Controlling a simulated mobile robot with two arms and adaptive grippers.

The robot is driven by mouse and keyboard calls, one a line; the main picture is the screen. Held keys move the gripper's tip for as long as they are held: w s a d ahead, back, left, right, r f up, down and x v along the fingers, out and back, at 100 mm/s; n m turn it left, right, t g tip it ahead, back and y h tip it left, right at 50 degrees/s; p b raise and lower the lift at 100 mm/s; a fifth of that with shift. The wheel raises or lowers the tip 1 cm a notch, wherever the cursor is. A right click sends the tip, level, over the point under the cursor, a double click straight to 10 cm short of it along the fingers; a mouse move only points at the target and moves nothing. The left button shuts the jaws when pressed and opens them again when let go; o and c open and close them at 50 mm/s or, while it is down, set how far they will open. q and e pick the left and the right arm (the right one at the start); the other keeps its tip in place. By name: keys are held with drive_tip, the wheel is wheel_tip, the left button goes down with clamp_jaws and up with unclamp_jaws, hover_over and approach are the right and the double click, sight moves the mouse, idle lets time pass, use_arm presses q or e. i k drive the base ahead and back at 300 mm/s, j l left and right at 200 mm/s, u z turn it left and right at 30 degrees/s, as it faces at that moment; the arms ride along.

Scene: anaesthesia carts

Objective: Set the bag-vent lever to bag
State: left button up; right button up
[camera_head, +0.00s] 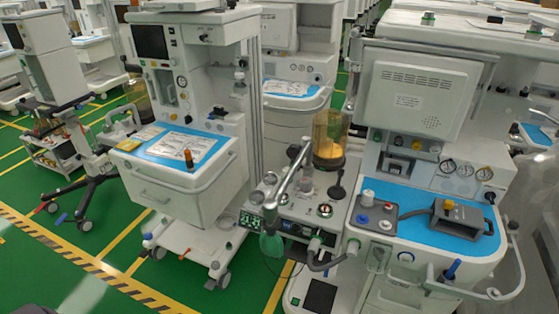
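An anaesthesia cart (425,90) stands at the right. Its breathing unit (305,212) projects on the left side and carries several small knobs and round gauges, with an amber bellows dome (329,138) behind. A black knob or lever (337,192) stands on top of this unit; it is too small to tell whether this is the bag-vent lever or which way it is set. Neither of my grippers is in view.
A blue-topped work surface (420,222) holds a dark grey device (456,218) and small coloured knobs. A curved white handrail (470,290) juts out in front. A second cart (185,175) stands to the left. Green floor is free at the lower left.

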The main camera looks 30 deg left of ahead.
sight(341, 172)
drive_tip(key=u, duration=0.4)
drive_tip(key=i+j+z, duration=0.4)
drive_tip(key=i+j, duration=0.15)
drive_tip(key=i+j+z, duration=0.2)
drive_tip(key=j, duration=0.25)
drive_tip(key=i+j+z, duration=0.2)
drive_tip(key=j, duration=0.2)
drive_tip(key=i+j+z, duration=0.2)
drive_tip(key=j, duration=0.25)
drive_tip(key=i, duration=0.05)
